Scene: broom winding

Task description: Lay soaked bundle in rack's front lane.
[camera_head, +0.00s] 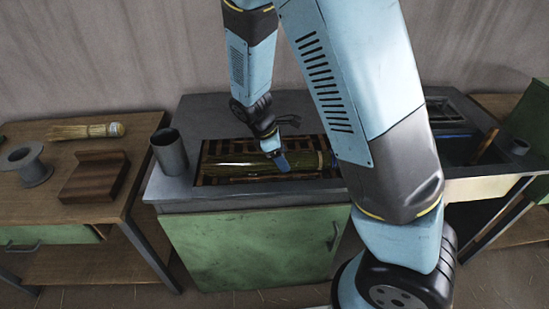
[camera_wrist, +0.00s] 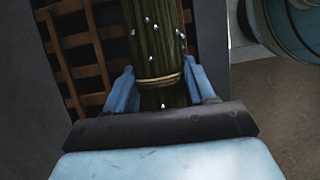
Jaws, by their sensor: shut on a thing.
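The soaked bundle (camera_head: 240,167) is dark green and lies level, left to right, at the slatted rack (camera_head: 207,177) set in the grey counter. The rack's brown slats (camera_wrist: 75,42) show left of the bundle there. I cannot tell whether the bundle touches the slats. My arm hides its right end.
A grey metal cup (camera_head: 170,152) stands on the counter left of the rack. A left bench holds a pale finished broom (camera_head: 87,130), a wooden block (camera_head: 95,177) and a grey spool (camera_head: 27,165). A dark basin (camera_head: 455,148) with a wooden handle (camera_head: 487,143) is at right.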

